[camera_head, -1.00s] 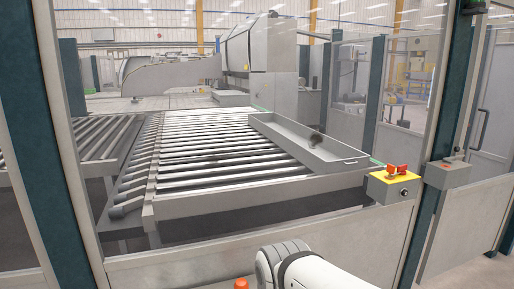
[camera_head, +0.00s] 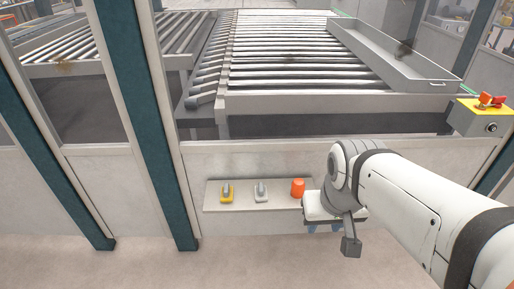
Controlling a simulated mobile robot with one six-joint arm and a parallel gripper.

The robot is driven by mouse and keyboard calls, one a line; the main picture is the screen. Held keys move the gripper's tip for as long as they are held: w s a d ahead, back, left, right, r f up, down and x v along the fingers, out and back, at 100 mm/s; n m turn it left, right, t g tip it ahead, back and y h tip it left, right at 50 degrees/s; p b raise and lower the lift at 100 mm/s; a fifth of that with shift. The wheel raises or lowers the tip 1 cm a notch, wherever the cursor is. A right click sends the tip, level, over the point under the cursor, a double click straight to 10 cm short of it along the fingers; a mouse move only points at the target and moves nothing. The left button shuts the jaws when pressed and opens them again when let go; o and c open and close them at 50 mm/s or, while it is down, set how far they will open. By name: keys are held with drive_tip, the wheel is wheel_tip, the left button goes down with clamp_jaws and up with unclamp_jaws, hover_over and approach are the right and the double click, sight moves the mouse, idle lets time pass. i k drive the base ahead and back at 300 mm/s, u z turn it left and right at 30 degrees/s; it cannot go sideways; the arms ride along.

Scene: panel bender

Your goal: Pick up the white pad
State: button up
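A small white-grey pad with a grip on top (camera_head: 261,192) lies on a narrow shelf (camera_head: 240,208) fixed to the low panel. It sits between a similar yellow pad (camera_head: 227,193) and an orange cylinder (camera_head: 297,187). My gripper (camera_head: 326,229) hangs at the shelf's right end, to the right of the orange cylinder and apart from the white pad. Its two small blue tips look spread apart, with nothing seen between them. My wrist and arm hide the right end of the shelf.
Behind the panel is a roller table (camera_head: 290,50) with a grey tray (camera_head: 395,58). A yellow control box with a red knob (camera_head: 480,116) is at the right. A dark green post (camera_head: 140,110) stands left of the shelf. The floor (camera_head: 240,265) in front is clear.

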sight(261, 194)
drive_tip(key=k, duration=1.2)
drive_tip(key=u, duration=0.35)
drive_tip(key=i, duration=2.3)
drive_tip(key=z, duration=0.85)
drive_tip(key=k, duration=0.9)
drive_tip(key=z, duration=0.1)
drive_tip(key=i, duration=0.95)
drive_tip(key=u, duration=0.05)
